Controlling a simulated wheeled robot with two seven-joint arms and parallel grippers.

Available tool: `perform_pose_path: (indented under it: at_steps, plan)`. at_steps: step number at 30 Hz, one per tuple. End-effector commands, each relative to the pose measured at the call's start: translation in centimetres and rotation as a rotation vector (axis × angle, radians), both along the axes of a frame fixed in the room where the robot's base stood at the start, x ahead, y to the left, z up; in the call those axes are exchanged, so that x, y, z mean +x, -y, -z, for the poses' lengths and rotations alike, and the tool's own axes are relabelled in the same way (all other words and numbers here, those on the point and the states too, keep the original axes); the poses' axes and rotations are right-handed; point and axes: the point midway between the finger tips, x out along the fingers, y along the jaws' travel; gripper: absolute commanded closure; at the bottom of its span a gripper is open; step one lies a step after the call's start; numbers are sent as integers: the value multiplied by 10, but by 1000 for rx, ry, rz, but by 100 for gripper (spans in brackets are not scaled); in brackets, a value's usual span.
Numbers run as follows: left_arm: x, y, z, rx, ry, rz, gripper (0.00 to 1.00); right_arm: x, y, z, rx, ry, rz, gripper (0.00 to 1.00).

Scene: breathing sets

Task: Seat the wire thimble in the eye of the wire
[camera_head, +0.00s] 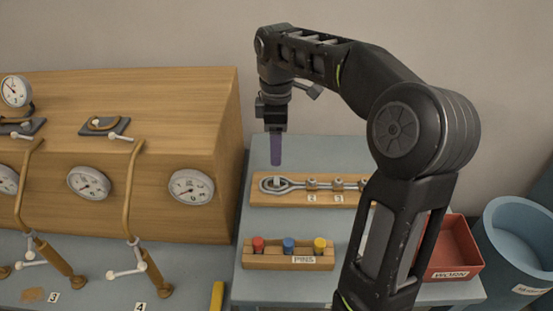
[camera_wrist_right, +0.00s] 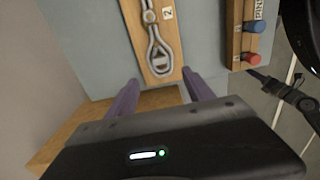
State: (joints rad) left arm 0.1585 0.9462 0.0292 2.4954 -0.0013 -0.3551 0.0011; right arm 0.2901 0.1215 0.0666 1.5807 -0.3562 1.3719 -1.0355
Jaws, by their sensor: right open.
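The wire (camera_head: 297,184) lies along a wooden board (camera_head: 261,199), its eye (camera_head: 264,185) at the left end. In the right wrist view the eye (camera_wrist_right: 151,52) is a loop pointing toward my fingers. A small pale grey piece, apparently the thimble (camera_head: 276,182), shows inside the eye; it also shows in the right wrist view (camera_wrist_right: 161,59). I cannot tell how fully it is seated. My right gripper (camera_head: 276,158) is above and behind the eye, purple fingers pointing down. In the wrist view the fingers (camera_wrist_right: 161,90) are spread apart and empty. My left gripper is out of view.
A rack labelled PINS (camera_head: 275,262) with red, blue and yellow pins stands in front of the board. A red WORN bin (camera_head: 455,250) and a blue tub (camera_head: 517,240) are at right. A wooden gauge cabinet (camera_head: 140,175) stands close at left.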

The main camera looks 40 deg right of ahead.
Motion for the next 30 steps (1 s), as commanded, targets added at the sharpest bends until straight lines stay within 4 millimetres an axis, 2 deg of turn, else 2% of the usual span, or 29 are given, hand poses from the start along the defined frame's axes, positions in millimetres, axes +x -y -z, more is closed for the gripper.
perform_pose_path:
  at_steps: [3, 6, 30]
  plan:
    - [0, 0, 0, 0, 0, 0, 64, 0, 0, -11, 0, 1, 0, 39]
    - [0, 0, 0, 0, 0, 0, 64, 0, 0, -14, 0, 1, -1, 39]
    - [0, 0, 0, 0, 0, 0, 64, 0, 0, -14, 0, 0, 0, 39]
